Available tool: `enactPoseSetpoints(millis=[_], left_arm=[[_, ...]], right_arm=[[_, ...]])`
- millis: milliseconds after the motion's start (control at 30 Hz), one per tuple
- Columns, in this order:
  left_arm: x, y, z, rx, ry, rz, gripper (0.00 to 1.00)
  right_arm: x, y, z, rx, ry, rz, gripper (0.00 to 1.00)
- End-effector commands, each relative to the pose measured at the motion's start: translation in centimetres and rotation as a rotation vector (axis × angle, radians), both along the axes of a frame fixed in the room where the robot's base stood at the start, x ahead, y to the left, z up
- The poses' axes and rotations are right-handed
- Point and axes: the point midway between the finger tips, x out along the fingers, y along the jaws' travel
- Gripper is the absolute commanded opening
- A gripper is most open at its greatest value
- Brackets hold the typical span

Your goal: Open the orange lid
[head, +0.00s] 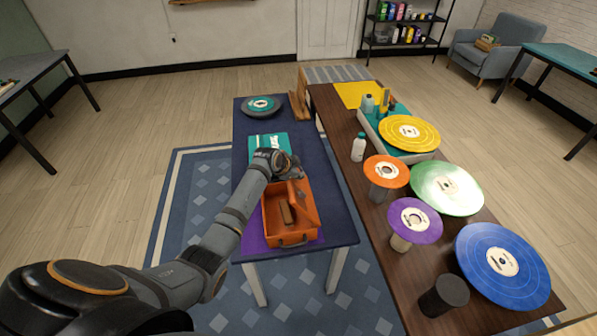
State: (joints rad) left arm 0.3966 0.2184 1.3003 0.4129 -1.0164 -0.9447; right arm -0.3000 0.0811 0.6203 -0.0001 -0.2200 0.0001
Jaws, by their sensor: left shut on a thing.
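An orange box (290,239) stands on the dark blue table, with a handle on its near side. Its orange lid (304,204) is raised and stands tilted along the right side, so the inside shows. A brown block (286,213) lies inside the box. My left gripper (297,172) is at the far end of the box, by the lid's far top corner, and is shut on the lid. The fingertips are small and partly hidden, so the exact contact is unclear. My right gripper is not in view.
A purple mat (252,236) lies under the box. A teal box (268,141) and a dark round item with a teal label (261,106) are farther back. The brown table (345,125) at right holds colored discs on stands and a white bottle (358,147).

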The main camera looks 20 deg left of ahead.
Motion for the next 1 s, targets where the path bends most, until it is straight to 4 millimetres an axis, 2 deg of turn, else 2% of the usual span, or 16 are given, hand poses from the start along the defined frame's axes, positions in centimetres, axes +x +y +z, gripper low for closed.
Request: enactPoseSetpoints(millis=[33, 67, 100, 300, 667, 767, 1000], left_arm=[[0.1, -0.1, 0.3, -0.002, -0.006, 0.0, 0.0], [0.1, 0.0, 0.3, -0.002, -0.006, 0.0, 0.17], [0.1, -0.1, 0.3, -0.002, -0.006, 0.0, 0.23], [0.1, 0.0, 0.2, 0.0, -0.004, 0.0, 0.47], [-0.3, 0.1, 0.6, 0.0, -0.004, 0.001, 0.47], [-1.3, 0.3, 1.7, 0.001, -0.004, -0.001, 0.47], [-5.1, 1.2, 6.1, 0.005, -0.005, -0.002, 0.47]], right_arm=[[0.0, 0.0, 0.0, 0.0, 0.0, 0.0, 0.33], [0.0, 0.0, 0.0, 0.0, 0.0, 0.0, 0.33], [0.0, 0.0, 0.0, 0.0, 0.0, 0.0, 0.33], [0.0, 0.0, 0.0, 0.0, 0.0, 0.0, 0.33], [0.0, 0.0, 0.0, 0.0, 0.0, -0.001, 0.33], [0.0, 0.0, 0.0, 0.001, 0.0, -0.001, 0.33], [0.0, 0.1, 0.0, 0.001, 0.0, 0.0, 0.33]])
